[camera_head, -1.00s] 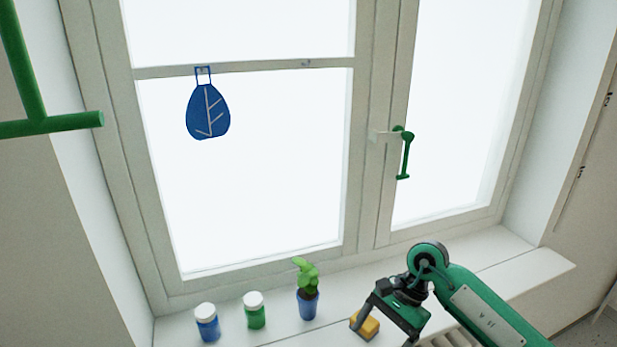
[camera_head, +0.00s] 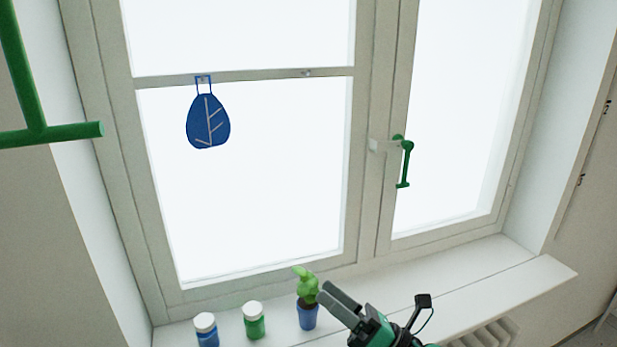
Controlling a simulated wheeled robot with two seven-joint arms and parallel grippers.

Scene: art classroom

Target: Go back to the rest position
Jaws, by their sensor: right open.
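My right gripper (camera_head: 323,290) is low in the head view, over the windowsill. Its two dark fingers point up and to the left and are open, with nothing seen between them. In the picture its tips are just right of a small green plant in a blue pot (camera_head: 307,314); I cannot tell whether they touch. The green wrist behind it runs down out of the frame. My left gripper is not in view.
A blue jar (camera_head: 206,333) and a green jar (camera_head: 253,322), both white-lidded, stand on the sill (camera_head: 490,290). A blue leaf ornament (camera_head: 208,122) hangs on the window. A green handle (camera_head: 404,165) sits on its frame. A green bar (camera_head: 60,134) crosses upper left. The sill's right side is clear.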

